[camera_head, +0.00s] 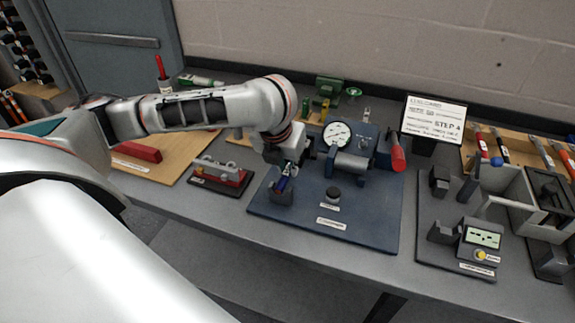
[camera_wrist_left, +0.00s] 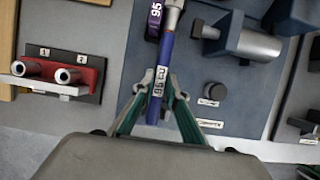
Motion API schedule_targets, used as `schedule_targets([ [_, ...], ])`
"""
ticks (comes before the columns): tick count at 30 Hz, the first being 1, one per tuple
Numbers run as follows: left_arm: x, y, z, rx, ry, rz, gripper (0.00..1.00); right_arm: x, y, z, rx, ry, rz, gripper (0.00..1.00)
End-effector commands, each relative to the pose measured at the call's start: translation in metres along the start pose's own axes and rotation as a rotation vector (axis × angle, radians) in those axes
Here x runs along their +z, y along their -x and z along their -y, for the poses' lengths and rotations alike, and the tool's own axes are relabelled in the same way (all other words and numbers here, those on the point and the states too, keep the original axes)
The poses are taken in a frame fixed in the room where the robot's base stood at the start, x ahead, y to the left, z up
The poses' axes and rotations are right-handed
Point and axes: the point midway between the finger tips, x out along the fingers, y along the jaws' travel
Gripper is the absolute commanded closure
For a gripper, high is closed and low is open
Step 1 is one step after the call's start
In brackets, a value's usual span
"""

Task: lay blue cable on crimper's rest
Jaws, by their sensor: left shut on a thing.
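The crimper is a blue machine (camera_head: 352,160) with a round dial gauge and a red-tipped lever, on a blue base plate (camera_head: 370,225). My left gripper (camera_head: 287,170) is over the plate's left part, shut on the blue cable (camera_head: 283,184). In the left wrist view the blue cable (camera_wrist_left: 160,75) lies lengthwise between the fingers (camera_wrist_left: 158,90), with a white tag and a metallic far end. A dark block (camera_head: 281,198) stands on the plate just below the cable, likely the rest. I cannot tell whether the cable touches it. My right gripper is not in view.
A small stand with a red block and two metal terminals (camera_head: 221,173) is left of the plate. A black knob (camera_head: 333,194) stands on the plate's front. A sign (camera_head: 433,120) and a grey tester board (camera_head: 455,235) are at right.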

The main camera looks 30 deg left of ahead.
Motion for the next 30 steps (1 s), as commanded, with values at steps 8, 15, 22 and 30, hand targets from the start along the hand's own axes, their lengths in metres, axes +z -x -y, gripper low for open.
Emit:
schedule_targets([
  [8, 0.0002, -0.0002, -0.0001, 0.000, 0.001, 0.001, 1.00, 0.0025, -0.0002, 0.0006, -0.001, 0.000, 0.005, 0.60],
  [15, -0.0004, -0.0019, -0.0001, 0.000, 0.001, 0.001, 1.00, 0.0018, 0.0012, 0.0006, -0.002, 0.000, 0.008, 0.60],
  [22, -0.0018, -0.0043, 0.0001, 0.000, 0.001, 0.000, 1.00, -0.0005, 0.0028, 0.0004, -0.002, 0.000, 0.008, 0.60],
  [30, -0.0021, -0.0052, 0.0000, 0.000, 0.001, 0.000, 0.67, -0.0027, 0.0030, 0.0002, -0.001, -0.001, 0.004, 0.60],
])
